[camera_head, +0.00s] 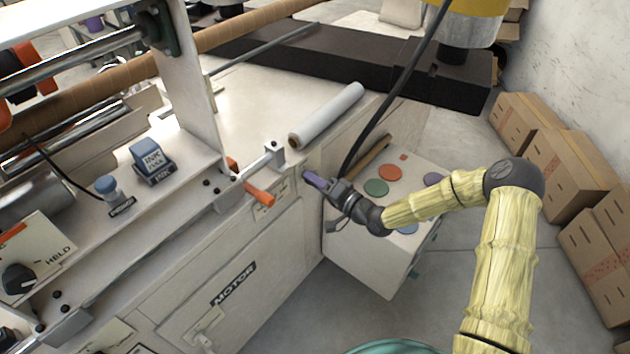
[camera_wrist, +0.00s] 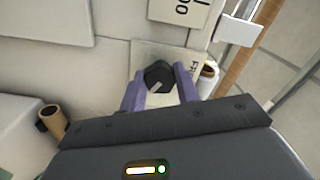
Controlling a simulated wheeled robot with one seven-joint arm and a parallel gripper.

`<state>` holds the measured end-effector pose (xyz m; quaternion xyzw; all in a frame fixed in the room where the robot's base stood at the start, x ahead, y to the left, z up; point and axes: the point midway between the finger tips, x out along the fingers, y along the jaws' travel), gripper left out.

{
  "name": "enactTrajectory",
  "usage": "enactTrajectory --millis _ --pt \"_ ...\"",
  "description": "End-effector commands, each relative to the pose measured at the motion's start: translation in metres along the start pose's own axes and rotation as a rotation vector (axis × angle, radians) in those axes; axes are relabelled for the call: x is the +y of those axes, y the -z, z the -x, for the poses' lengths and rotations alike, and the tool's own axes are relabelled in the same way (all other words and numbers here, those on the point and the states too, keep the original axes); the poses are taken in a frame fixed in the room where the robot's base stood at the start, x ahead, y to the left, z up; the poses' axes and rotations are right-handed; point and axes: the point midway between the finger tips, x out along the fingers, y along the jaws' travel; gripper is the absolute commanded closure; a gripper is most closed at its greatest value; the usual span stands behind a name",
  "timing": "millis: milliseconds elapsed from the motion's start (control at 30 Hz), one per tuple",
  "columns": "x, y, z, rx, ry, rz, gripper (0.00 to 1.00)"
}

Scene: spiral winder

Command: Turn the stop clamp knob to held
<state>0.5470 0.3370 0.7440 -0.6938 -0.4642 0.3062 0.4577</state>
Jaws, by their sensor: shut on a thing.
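In the wrist view, a black knob (camera_wrist: 159,76) with a pale pointer mark sits on a light plate on the machine's wall. The purple fingers of my gripper (camera_wrist: 160,90) are on either side of it, shut on it. The plate's lettering is partly hidden and I cannot read it in full. In the head view, my gripper (camera_head: 314,182) is at the right end of the machine, and its fingers hide the knob there. A separate black knob (camera_head: 18,279) sits at the lower left on a white plate lettered HELD (camera_head: 55,257), well away from my gripper.
An orange handle (camera_head: 260,196) sticks out left of my gripper. A white roll (camera_head: 327,116) lies on the machine top. A cabinet with coloured discs (camera_head: 377,187) stands beneath my forearm. Cardboard boxes (camera_head: 548,135) line the right wall. The floor between is clear.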

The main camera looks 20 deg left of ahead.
Motion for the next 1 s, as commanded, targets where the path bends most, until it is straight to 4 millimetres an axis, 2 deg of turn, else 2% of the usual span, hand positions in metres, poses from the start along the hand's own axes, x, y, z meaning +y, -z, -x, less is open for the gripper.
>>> enactTrajectory --millis 267,300,400,767,867,1000 --pt "0.001 0.001 0.001 0.002 -0.003 -0.004 0.92" --pt "0.001 0.001 0.001 0.002 -0.003 -0.004 0.63" --pt "0.001 0.001 0.001 0.002 -0.002 -0.003 0.47" --pt "0.001 0.001 0.004 0.002 -0.002 -0.001 0.47" --pt "0.001 0.001 0.013 0.002 -0.003 -0.002 0.47" --pt "0.001 0.001 0.036 0.003 -0.004 -0.002 0.47"
